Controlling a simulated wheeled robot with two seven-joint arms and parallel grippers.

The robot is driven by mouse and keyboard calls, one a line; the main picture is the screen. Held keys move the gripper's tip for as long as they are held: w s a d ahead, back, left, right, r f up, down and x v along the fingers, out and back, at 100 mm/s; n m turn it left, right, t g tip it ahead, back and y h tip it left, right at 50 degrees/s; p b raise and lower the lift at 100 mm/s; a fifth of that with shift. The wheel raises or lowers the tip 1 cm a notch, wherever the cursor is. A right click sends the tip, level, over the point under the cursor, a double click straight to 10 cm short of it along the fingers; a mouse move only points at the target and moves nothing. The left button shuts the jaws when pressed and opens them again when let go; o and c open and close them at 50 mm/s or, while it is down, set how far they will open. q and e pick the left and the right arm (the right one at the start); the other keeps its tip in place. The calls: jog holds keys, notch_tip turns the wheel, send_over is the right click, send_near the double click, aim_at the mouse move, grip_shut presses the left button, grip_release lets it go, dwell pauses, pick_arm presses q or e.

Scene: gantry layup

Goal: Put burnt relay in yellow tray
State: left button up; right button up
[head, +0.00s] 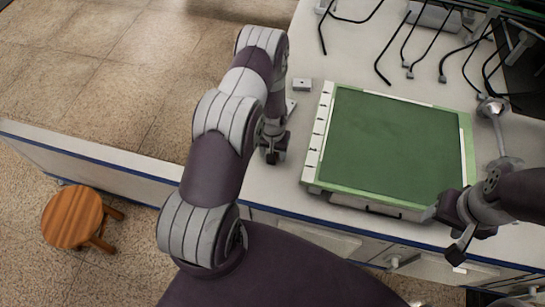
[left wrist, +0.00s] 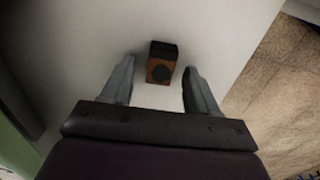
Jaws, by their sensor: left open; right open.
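A small dark block with an orange-brown side and a round black face, likely the burnt relay (left wrist: 161,65), stands on the white worktop in the left wrist view. It lies between and just beyond the two fingertips of my open left gripper (left wrist: 158,75), and no contact shows. In the head view my left gripper (head: 272,150) points down at the worktop, left of the green board; I cannot make out the relay there. My right gripper (head: 445,235) is open and empty at the board's front right corner. No yellow tray can be made out in either view.
The green board (head: 390,145) with a pale ruled left edge fills the middle of the white worktop (head: 300,50). A small white block (head: 302,85) lies behind my left gripper. A wooden stool (head: 72,215) is on the floor.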

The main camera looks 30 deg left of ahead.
pick_arm(q)
grip_shut()
jog(key=d+r+m+p, duration=0.1)
jog(key=d+r+p, duration=0.3)
jog(key=r, duration=0.8)
jog(key=w+d+r+m+p, duration=0.1)
jog(key=d+r+p, duration=0.2)
jog(key=r, duration=0.9)
jog(key=shift+w+d+r+m+p, duration=0.15)
jog(key=shift+d+r+m+p, duration=0.2)
jog(key=shift+p, duration=0.3)
jog(key=shift+f, duration=0.15)
